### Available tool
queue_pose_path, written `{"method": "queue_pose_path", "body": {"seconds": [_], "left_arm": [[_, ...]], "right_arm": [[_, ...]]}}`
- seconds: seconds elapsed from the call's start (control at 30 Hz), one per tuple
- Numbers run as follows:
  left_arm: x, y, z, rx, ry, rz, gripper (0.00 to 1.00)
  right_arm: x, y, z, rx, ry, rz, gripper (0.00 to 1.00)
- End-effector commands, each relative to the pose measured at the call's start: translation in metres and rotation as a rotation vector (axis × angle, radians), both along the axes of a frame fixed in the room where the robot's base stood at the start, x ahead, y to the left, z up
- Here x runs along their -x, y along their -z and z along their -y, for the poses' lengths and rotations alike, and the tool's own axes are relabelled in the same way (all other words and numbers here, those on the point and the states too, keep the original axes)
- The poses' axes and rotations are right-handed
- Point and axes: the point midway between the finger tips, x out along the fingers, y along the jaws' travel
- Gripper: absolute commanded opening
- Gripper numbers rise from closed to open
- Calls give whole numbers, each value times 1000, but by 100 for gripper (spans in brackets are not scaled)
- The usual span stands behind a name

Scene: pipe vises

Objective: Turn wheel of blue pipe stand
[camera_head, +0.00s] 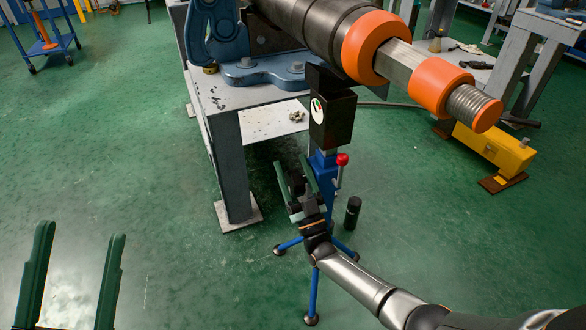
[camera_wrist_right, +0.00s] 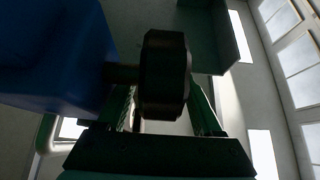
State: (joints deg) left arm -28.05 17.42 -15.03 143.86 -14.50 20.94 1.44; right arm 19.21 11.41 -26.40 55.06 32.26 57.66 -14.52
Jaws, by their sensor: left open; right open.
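The blue pipe stand (camera_head: 322,163) stands on the floor beside the grey table, with a black head, a red-knobbed lever and blue splayed legs. Its dark wheel (camera_wrist_right: 164,75) shows in the right wrist view on a short shaft from the blue body (camera_wrist_right: 48,52). My right gripper (camera_head: 292,170) is open at the stand's near side, largely covering the wheel in the head view. In the wrist view its fingers (camera_wrist_right: 168,108) lie on either side of the wheel; contact cannot be told. My left gripper (camera_head: 80,232) is open and empty at the lower left.
A dark pipe with orange collars (camera_head: 372,45) extends above the stand from a blue vise (camera_head: 262,70) on the grey table (camera_head: 235,165). A small black cylinder (camera_head: 352,212) stands right of the stand.

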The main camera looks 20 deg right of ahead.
Motion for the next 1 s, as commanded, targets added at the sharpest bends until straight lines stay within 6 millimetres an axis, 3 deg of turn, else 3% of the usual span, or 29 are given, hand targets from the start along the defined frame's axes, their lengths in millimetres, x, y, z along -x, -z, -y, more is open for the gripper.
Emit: {"method": "queue_pose_path", "body": {"seconds": [0.27, 0.7, 1.0], "left_arm": [[0, -1, 0, 1, 1, 0, 68], [1, -12, -1, 12, 7, -1, 68], [1, -12, -1, 11, 7, 1, 68]], "right_arm": [[4, 3, 1, -1, 1, 0, 68], [75, 53, 3, 0, 1, -4, 68], [101, 72, 4, -1, 1, 0, 68]]}}
